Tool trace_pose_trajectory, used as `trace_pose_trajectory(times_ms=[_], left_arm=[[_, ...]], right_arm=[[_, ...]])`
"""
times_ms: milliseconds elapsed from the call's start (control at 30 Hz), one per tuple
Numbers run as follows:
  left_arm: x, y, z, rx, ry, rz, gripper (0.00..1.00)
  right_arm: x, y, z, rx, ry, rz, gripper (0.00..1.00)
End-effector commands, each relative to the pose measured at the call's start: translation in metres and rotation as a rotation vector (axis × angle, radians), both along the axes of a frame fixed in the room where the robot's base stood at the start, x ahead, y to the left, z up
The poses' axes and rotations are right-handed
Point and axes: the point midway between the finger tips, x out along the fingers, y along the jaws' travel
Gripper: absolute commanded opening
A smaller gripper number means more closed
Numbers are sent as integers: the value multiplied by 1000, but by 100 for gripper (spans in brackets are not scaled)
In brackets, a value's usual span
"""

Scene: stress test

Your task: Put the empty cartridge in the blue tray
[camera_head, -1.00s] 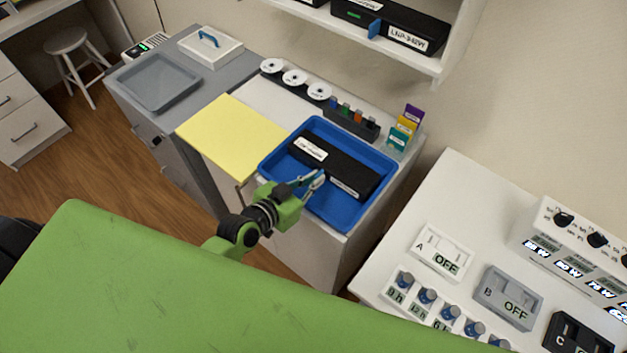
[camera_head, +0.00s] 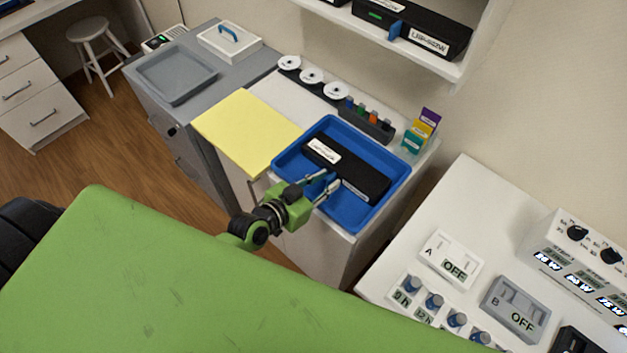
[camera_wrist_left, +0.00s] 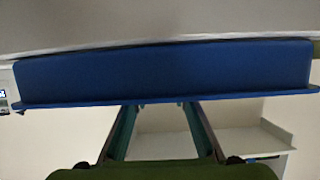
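The black cartridge (camera_head: 348,167) with white labels lies inside the blue tray (camera_head: 388,203) on the white cabinet. My left gripper (camera_head: 331,180) is at the tray's near side, its fingers apart, close to the cartridge's near long edge. In the head view I cannot tell whether a finger touches the cartridge. In the left wrist view the fingers (camera_wrist_left: 158,108) are spread with nothing between them, and the blue tray's outer wall (camera_wrist_left: 160,70) fills the space past the tips. The cartridge is hidden in that view. My right gripper is not in view.
A yellow sheet (camera_head: 245,132) lies left of the tray. White discs (camera_head: 312,76) and a rack of coloured pieces (camera_head: 367,122) stand behind it. Another black unit (camera_head: 415,28) sits on the wall shelf. A grey tray (camera_head: 176,75) is at far left.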

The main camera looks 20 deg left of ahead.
Motion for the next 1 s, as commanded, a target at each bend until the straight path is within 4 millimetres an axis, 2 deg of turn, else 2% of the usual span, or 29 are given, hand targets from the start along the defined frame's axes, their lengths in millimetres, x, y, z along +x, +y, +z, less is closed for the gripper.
trace_pose_trajectory(times_ms=[500,700,1000], left_arm=[[-83,30,33,3,3,-2,23],[-98,36,42,1,2,-1,23],[-101,37,44,0,1,0,23]], right_arm=[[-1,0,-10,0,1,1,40],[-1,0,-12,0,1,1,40],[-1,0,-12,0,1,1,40]])
